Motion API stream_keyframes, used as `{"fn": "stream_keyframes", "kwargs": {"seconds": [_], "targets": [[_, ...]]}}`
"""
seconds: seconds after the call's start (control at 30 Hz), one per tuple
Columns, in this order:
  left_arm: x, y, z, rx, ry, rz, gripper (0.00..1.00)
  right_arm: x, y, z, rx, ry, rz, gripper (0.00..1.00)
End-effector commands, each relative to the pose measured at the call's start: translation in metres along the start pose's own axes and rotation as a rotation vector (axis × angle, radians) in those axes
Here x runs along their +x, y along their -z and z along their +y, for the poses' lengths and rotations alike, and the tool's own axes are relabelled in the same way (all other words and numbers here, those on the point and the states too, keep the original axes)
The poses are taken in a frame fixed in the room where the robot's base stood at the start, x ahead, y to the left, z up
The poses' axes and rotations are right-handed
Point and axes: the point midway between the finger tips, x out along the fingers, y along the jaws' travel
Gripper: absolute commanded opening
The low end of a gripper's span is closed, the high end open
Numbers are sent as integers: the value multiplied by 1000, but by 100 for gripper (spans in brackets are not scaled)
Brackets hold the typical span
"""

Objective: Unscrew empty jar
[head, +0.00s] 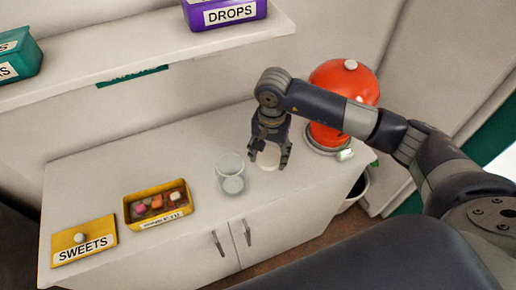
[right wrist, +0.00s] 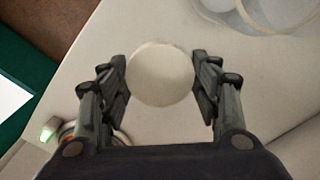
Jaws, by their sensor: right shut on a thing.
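A clear glass jar (head: 229,170) stands upright on the white counter, and no lid shows on its top. It looks empty. Part of it also shows at the top right of the right wrist view (right wrist: 275,12). My right gripper (head: 268,159) is just to the right of the jar, pointing down and shut on a round white lid (right wrist: 160,75). The lid also shows between the fingers in the head view (head: 269,155). It is apart from the jar; I cannot tell whether it touches the counter. My left gripper is not in view.
A yellow box of sweets (head: 160,219) and a yellow lid labelled SWEETS (head: 84,241) lie left on the counter (head: 100,190). A red domed machine (head: 340,80) stands behind my right arm. A shelf (head: 130,60) above holds a purple DROPS box (head: 225,12) and a teal box (head: 18,55).

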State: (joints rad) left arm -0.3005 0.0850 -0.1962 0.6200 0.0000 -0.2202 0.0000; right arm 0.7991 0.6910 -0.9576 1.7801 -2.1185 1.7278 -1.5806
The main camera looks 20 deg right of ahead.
Motion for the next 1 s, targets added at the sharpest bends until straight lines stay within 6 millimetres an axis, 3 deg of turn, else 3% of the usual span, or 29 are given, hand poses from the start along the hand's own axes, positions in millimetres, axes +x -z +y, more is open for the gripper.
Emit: {"fn": "stream_keyframes", "kwargs": {"seconds": [0.1, 0.43, 0.7, 1.0], "targets": [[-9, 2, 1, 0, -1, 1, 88, -1, 8, -18, 0, 0, -2, 29], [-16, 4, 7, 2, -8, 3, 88, 2, 19, -39, 0, 0, -1, 29], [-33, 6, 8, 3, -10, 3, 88, 37, 18, -37, 0, -1, -2, 29], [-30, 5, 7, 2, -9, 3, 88, 41, 19, -37, -1, 0, 1, 29]]}}
